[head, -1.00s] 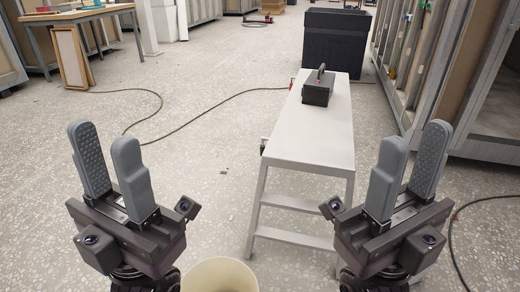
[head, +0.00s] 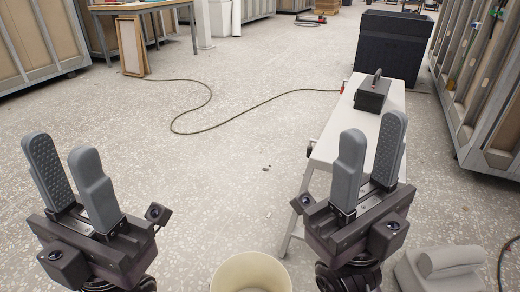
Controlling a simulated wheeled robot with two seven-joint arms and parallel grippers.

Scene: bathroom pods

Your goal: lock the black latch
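No black latch can be made out in the head view. My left gripper (head: 62,152) is at the lower left, its two grey fingers upright and apart with nothing between them. My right gripper (head: 373,130) is right of centre, also open and empty. Its fingers and body cover part of a light grey step bench. Neither gripper is seen touching anything.
The step bench (head: 394,95) bears a dark box with a handle (head: 372,97). A cream bucket (head: 250,272) stands low in the middle, a grey object (head: 440,270) at lower right. A cable (head: 210,100) crosses otherwise open floor. Framed panels (head: 490,90) line the right.

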